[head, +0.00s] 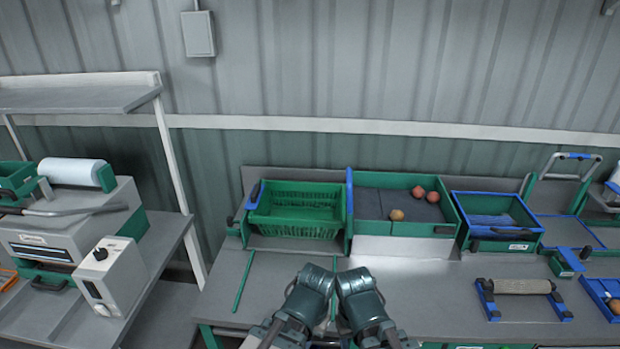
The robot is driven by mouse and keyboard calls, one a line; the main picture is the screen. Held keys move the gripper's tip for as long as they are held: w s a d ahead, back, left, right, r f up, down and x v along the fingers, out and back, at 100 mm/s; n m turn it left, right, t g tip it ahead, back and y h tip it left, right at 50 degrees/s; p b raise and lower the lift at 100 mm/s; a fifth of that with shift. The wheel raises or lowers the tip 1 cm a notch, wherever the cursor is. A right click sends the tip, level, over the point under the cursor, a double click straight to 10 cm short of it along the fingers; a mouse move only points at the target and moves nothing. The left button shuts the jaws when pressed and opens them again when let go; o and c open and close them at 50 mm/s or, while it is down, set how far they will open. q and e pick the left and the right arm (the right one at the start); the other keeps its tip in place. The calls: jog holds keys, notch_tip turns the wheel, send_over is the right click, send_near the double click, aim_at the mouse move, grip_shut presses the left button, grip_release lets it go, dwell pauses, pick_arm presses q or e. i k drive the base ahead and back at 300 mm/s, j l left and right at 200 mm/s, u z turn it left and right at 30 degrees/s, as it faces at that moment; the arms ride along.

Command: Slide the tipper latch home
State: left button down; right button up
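The tipper appears to be the frame with blue-edged sides (349,215) at the back of the bench, left of centre. A green slatted crate (297,212) sits in it, upright and empty. A small dark knob (233,228) sticks out at the frame's left side; it may be the latch, but its position is too small to tell. My two arms come in at the bottom centre, side by side in front of the tipper and apart from it. Only their dark green links show; no fingers of either gripper can be made out.
A green-walled sorting tray (403,242) with several tomatoes stands right of the tipper. A blue-rimmed crate (497,222) and a roller stand (522,287) are further right. A thin green strip (243,282) lies front left. A grey machine (75,235) stands on the left bench.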

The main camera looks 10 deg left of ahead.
aim_at(230, 223)
jog(key=i+l+u, duration=0.25)
jog(key=i, duration=0.15)
jog(key=i+l+u, duration=0.3)
jog(key=i+j, duration=0.05)
jog(key=i, duration=0.05)
